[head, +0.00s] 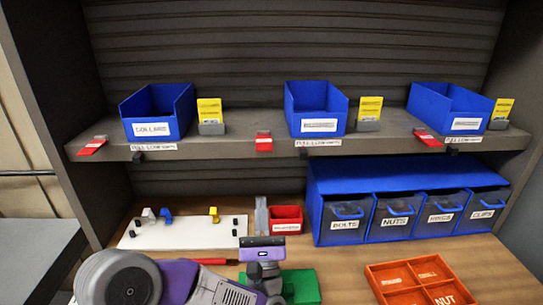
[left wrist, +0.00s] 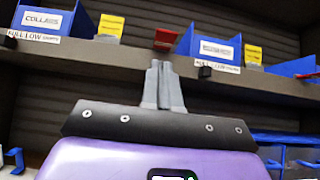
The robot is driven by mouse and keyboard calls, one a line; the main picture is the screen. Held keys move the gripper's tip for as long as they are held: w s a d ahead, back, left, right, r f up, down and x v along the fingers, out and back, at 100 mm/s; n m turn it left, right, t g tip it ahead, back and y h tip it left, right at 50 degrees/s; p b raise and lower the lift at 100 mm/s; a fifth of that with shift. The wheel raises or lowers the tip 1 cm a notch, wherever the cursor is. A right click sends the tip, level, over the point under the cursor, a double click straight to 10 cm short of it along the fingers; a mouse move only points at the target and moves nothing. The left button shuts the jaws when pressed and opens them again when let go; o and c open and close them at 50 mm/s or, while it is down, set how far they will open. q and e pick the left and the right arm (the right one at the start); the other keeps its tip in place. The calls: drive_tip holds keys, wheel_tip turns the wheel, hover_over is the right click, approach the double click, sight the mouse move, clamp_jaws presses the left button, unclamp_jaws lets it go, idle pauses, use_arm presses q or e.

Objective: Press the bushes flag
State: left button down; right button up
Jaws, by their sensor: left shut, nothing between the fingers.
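The middle blue bin (head: 316,110) stands on the shelf; its label is too blurred to read surely. A red flag with a white label (head: 264,141) sits at the shelf's front edge, left of that bin. It also shows in the left wrist view (left wrist: 164,39). My left gripper (head: 261,203) is shut and empty, pointing up, below the shelf edge. In the left wrist view its fingertips (left wrist: 164,66) are just below the red flag in the picture, with a gap between. My right gripper is not in view.
Other red flags sit by the collars bin (head: 91,146) and the right bin (head: 428,139). Yellow cards (head: 209,112) stand beside the bins. Below are a small red bin (head: 286,217), a blue drawer unit (head: 335,180), a white board (head: 175,236) and an orange tray (head: 375,285).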

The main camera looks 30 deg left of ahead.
use_arm(q)
drive_tip(key=p, duration=0.6)
approach(259, 149)
drive_tip(key=w+a+r, duration=0.2)
drive_tip(key=w, duration=0.1)
drive_tip(key=shift+w+a+r, duration=0.5)
drive_tip(key=shift+w+r, duration=0.25)
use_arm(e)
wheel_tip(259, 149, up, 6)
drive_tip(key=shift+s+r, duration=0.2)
use_arm(q)
drive_tip(key=shift+r, duration=0.1)
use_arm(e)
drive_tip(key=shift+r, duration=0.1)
